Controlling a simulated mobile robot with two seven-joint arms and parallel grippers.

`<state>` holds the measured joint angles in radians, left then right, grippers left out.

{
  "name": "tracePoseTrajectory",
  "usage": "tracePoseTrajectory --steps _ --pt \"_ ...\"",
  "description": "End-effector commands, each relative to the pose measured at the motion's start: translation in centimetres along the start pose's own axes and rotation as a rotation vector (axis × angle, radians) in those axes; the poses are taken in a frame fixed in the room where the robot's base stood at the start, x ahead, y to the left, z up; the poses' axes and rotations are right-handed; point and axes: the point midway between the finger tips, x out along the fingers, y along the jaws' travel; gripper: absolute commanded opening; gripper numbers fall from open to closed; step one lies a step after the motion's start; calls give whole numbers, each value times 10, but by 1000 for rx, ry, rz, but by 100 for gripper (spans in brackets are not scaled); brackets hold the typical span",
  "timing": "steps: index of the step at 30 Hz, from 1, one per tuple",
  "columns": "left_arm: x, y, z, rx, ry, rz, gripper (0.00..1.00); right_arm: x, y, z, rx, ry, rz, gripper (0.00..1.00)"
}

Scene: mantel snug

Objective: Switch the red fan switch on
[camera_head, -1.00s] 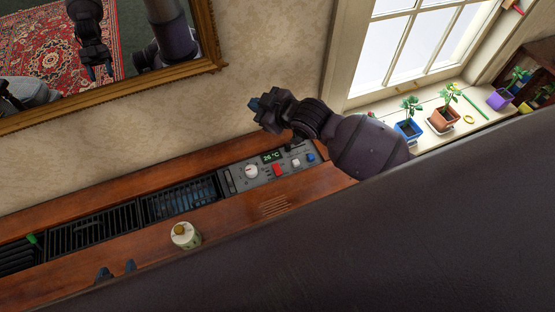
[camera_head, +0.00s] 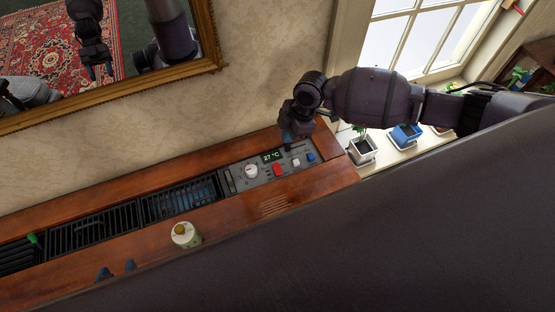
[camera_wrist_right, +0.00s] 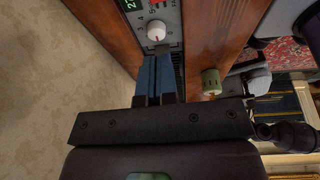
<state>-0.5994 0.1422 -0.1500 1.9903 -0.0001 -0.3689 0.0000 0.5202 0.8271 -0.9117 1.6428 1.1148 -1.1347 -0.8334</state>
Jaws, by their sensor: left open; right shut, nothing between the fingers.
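The red fan switch (camera_head: 278,169) sits on the grey control panel (camera_head: 266,181) in the wooden mantel, between a white dial (camera_head: 252,171) and a white switch (camera_head: 296,162). Whether it is on or off is too small to tell. My right gripper (camera_head: 287,137) is shut and empty, pointing down at the panel's back edge beside the display (camera_head: 272,156), behind the red switch. My left gripper (camera_head: 117,269) is open at the mantel's front edge, mostly hidden.
A blue switch (camera_head: 311,157) is at the panel's right end. A small jar (camera_head: 185,235) stands on the mantel in front of black vents (camera_head: 180,200). A gold-framed mirror (camera_head: 110,85) hangs on the wall. Potted plants stand on the windowsill (camera_head: 385,160) at right.

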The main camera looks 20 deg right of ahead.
Motion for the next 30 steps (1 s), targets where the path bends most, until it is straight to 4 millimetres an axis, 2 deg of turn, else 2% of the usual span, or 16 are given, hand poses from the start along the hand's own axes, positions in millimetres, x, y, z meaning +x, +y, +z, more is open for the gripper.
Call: tracePoseTrajectory --steps 10,14,20,30 --pt "1 0 -1 1 3 1 53 0 0 -1 -4 2 4 0" --pt "1 0 -1 1 3 0 53 7 0 -1 -3 2 4 0" --pt "1 0 2 0 -1 0 53 35 0 -1 -3 3 2 0" --pt "1 0 9 -1 -9 -1 53 95 1 -2 -2 3 2 0"
